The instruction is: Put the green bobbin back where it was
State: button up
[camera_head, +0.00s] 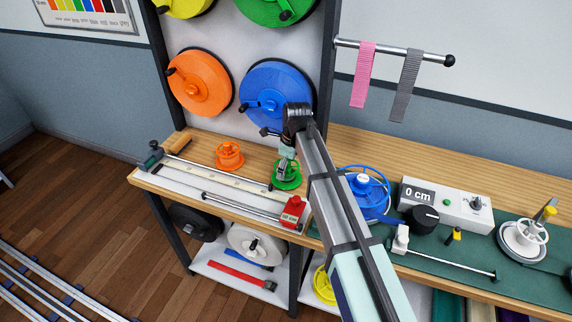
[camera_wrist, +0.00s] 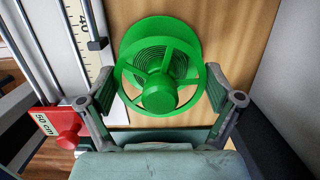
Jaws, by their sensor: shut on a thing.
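The green bobbin (camera_head: 287,178) is at the wooden bench top, to the right of a small orange bobbin (camera_head: 229,155). In the wrist view the green bobbin (camera_wrist: 160,70) shows its spoked flange and hub towards the camera. My gripper (camera_head: 285,163) reaches down onto it from above. In the wrist view my gripper (camera_wrist: 164,97) has one finger at each side of the flange, shut on the bobbin. I cannot tell whether the bobbin rests on the wood or hangs just above it.
The measuring rail (camera_head: 225,183) with its red 50 cm stop (camera_head: 292,210) lies close on the left. A blue bobbin (camera_head: 368,192) and a counter box (camera_head: 447,204) stand to the right. Large orange (camera_head: 200,85) and blue (camera_head: 272,92) reels hang behind.

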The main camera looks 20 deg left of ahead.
aim_at(291, 167)
jog(key=shift+f, duration=0.1)
jog(key=o, duration=1.1)
jog(key=shift+c, duration=0.2)
notch_tip(291, 167, up, 12)
jog(key=d+b, duration=0.1)
jog(key=b, duration=0.1)
jog(key=shift+d, duration=0.4)
jog(key=shift+s, duration=0.1)
